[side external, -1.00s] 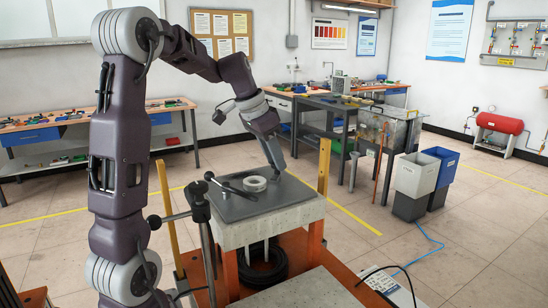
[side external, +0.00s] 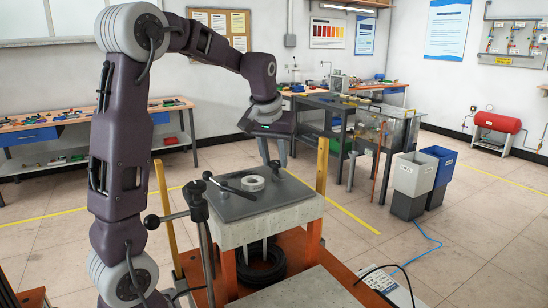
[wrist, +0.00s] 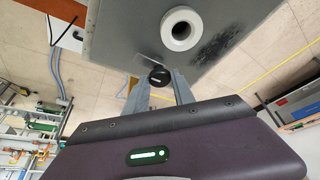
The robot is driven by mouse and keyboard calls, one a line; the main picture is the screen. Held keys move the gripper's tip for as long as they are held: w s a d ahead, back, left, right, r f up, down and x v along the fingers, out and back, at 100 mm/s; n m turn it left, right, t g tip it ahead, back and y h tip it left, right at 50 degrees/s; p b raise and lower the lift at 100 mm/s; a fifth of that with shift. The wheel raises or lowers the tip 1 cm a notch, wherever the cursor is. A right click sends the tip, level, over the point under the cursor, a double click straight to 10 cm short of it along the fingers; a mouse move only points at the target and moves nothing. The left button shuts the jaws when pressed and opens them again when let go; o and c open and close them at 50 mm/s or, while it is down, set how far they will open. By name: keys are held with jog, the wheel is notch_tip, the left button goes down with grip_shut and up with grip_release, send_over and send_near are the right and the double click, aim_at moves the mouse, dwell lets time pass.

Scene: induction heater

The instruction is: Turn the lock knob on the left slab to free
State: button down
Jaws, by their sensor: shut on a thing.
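The slab (side external: 290,198) is a grey plate on a pale block in the side view, and its underlying grey face shows at the top of the wrist view (wrist: 120,35). A white ring (side external: 253,183) lies on it, also seen in the wrist view (wrist: 181,29). The black round lock knob (wrist: 160,76) with a small pale mark is at the slab's edge, between the two grey fingers of my gripper (wrist: 157,82). My gripper (side external: 273,155) is shut on the knob at the slab's far edge. The knob is not clear in the side view.
A black lever handle (side external: 230,185) lies across the slab's left part. Yellow posts (side external: 322,165) stand near the slab's corners. A second grey slab (side external: 318,290) is at the front. Grey and blue bins (side external: 412,178) stand on the floor to the right.

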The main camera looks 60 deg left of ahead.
jog(key=shift+n, duration=0.3)
dwell(0.4)
jog(key=c, duration=1.1)
grip_release()
jog(key=shift+o, duration=0.2)
jog(key=v, duration=0.7)
